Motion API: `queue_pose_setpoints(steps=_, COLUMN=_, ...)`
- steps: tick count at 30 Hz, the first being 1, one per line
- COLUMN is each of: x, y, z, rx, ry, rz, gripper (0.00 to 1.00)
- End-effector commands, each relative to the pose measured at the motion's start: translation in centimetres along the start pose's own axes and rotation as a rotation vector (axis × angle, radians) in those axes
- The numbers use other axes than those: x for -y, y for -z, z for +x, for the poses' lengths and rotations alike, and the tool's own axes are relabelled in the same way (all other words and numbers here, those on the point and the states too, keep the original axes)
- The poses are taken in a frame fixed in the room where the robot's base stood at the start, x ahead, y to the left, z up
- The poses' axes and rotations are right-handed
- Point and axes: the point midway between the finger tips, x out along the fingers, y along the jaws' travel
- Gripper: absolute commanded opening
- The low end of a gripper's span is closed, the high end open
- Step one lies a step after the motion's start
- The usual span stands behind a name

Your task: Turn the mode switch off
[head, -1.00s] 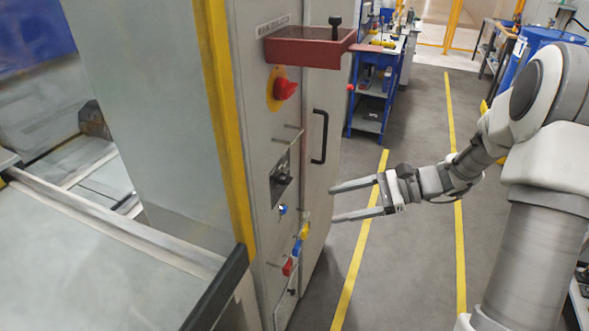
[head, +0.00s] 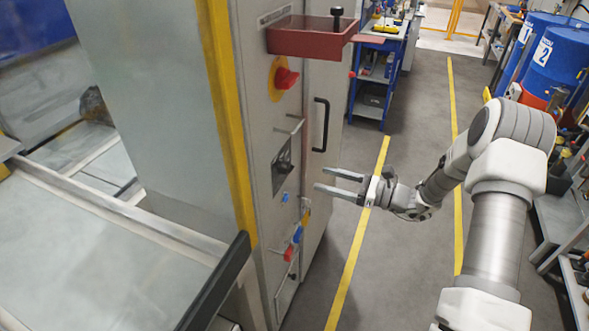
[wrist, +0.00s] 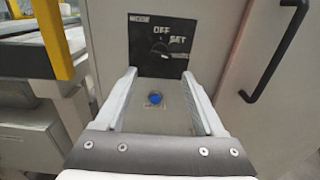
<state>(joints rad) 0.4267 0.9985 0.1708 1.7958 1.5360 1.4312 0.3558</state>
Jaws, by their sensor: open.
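The mode switch (wrist: 160,50) is a dark rotary knob on a black plate marked OFF and SET in the wrist view. In the head view the switch (head: 283,167) sits on the grey cabinet front, below the red emergency knob. My gripper (head: 330,182) is open and empty, to the right of the plate and apart from it. In the wrist view my gripper (wrist: 163,80) has its two fingers on either side, with the plate beyond and between their tips. The knob's exact pointing is too small to tell.
A blue button (wrist: 154,99) lies below the plate. A red tray (head: 300,42) juts out above, under it a red emergency knob (head: 286,78). A black door handle (head: 320,125) stands right of the switch. Red and blue plugs (head: 293,243) sit lower. The aisle floor is free.

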Motion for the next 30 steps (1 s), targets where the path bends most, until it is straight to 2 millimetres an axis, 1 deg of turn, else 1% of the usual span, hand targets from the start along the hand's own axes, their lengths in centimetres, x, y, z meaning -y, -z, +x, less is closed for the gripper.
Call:
queue_pose_setpoints(steps=1, x=-0.2, y=-0.1, z=1.3, rx=0.001, ry=-0.005, rz=0.001, gripper=0.71)
queue_pose_setpoints(steps=6, x=-0.1, y=-0.1, z=4.9, rx=0.001, ry=-0.005, rz=0.000, gripper=0.71)
queue_pose_setpoints(steps=9, x=-0.1, y=-0.1, z=6.7, rx=0.000, ry=-0.004, rz=-0.001, gripper=0.71)
queue_pose_setpoints(steps=13, x=-0.1, y=0.0, z=8.5, rx=-0.001, ry=-0.003, rz=-0.001, gripper=0.71)
queue_pose_setpoints(steps=18, x=-0.1, y=0.0, z=9.5, rx=-0.001, ry=-0.002, rz=-0.001, gripper=0.71)
queue_pose_setpoints(steps=26, x=-0.1, y=0.0, z=9.7, rx=0.000, ry=-0.001, rz=-0.001, gripper=0.71)
queue_pose_setpoints(steps=27, x=-0.1, y=0.0, z=9.7, rx=0.000, ry=-0.001, rz=-0.001, gripper=0.69)
queue_pose_setpoints(steps=29, x=-0.1, y=0.0, z=9.7, rx=0.000, ry=-0.001, rz=-0.001, gripper=0.58)
queue_pose_setpoints(steps=30, x=-0.1, y=0.0, z=9.7, rx=0.000, ry=-0.001, rz=-0.001, gripper=0.51)
